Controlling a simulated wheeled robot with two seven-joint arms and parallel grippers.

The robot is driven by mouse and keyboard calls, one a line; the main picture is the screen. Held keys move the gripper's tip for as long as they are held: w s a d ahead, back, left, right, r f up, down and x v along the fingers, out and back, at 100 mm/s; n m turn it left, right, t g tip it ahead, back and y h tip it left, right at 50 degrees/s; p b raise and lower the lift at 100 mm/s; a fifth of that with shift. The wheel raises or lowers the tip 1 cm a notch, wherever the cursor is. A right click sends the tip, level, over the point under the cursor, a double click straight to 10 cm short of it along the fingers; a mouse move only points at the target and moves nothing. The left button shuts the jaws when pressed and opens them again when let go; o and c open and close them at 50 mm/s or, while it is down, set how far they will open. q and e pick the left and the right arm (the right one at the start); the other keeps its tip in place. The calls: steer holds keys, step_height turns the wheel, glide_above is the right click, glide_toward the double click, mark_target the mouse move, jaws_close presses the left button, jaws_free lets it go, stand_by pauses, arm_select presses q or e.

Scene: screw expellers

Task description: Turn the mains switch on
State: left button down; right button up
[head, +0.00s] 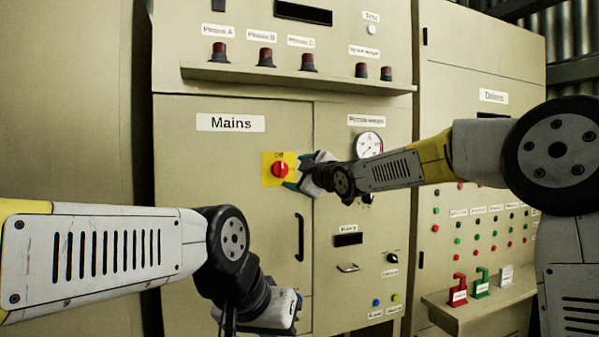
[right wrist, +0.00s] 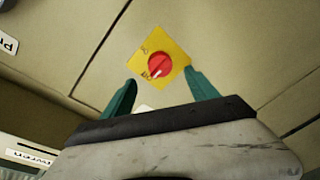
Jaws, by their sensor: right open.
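The mains switch (head: 280,170) is a red rotary knob on a yellow plate (head: 268,180), below the "Mains" label (head: 231,122) on the cabinet door. In the right wrist view the red knob (right wrist: 159,65) lies ahead, between the fingertips and a little beyond them. My right gripper (head: 292,177) is at the plate's right side, its green fingers open. In the wrist view the right gripper (right wrist: 162,85) is empty and I see no contact with the knob. My left gripper (head: 225,325) is low at the left; its fingers are mostly cut off by the frame edge.
A black door handle (head: 299,237) stands below the switch. A shelf (head: 300,77) with dark red lamps juts out above. A gauge (head: 369,145) sits right of the switch. A small ledge (head: 480,298) with red, green and white pieces juts out at lower right.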

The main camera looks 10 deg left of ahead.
mark_target(284, 170)
steer(key=x, duration=0.8)
steer(key=shift+s+a+r, duration=0.1)
jaws_close()
